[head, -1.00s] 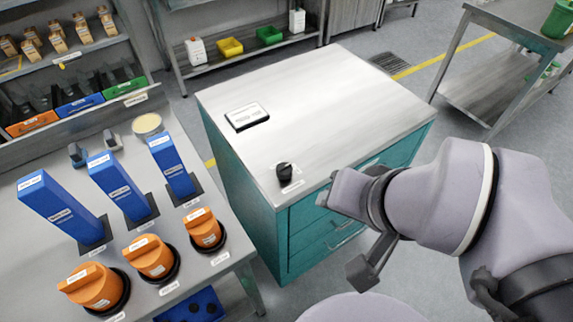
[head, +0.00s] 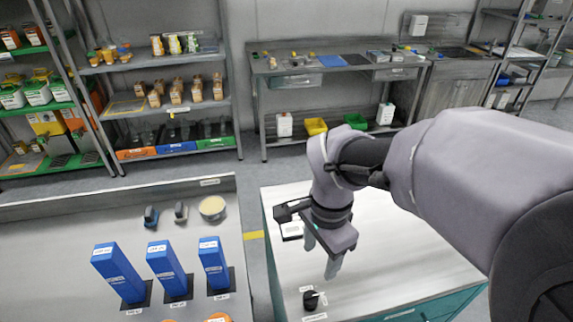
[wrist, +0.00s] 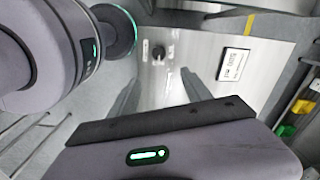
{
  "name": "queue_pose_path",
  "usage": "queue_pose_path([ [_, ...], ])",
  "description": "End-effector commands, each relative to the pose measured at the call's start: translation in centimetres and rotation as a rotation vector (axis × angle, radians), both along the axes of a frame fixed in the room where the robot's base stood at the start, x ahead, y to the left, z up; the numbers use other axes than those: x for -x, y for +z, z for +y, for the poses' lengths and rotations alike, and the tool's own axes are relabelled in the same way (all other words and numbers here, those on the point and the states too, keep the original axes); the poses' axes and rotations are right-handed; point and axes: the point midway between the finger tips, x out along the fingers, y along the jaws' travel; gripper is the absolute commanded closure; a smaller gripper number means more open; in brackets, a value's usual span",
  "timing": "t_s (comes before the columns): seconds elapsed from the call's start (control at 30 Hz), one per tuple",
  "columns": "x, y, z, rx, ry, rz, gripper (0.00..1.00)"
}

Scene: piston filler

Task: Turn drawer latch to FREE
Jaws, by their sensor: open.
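The drawer latch is a small black knob (head: 309,301) on the pale metal top of the teal drawer cabinet (head: 385,255). Small white labels lie beside it, too small to read. In the wrist view the knob (wrist: 158,52) shows beyond the fingertips, a little above the gap between them. My gripper (head: 321,258) is open and empty, pointing down above the cabinet top, behind the knob in the head view and apart from it. The knob's setting cannot be made out.
A white labelled plate (wrist: 234,64) lies on the cabinet top, partly behind my gripper in the head view. The left bench (head: 60,262) holds several blue upright blocks (head: 165,268) and orange knobs, cut off at the bottom. Shelves stand behind. The cabinet top around the latch is clear.

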Motion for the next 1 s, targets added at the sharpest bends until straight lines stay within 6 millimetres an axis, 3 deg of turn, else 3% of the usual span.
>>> queue_pose_path([
  [0.17, -0.4, -2.4, 0.5, 0.019, -0.041, 0.027, 0.43],
  [0.6, -0.3, -15.3, 0.5, 0.017, -0.039, 0.028, 0.43],
  [0.8, -0.3, -17.8, 0.5, 0.017, -0.039, 0.025, 0.43],
  [1.0, -0.4, -18.1, 0.5, 0.016, -0.039, 0.023, 0.43],
])
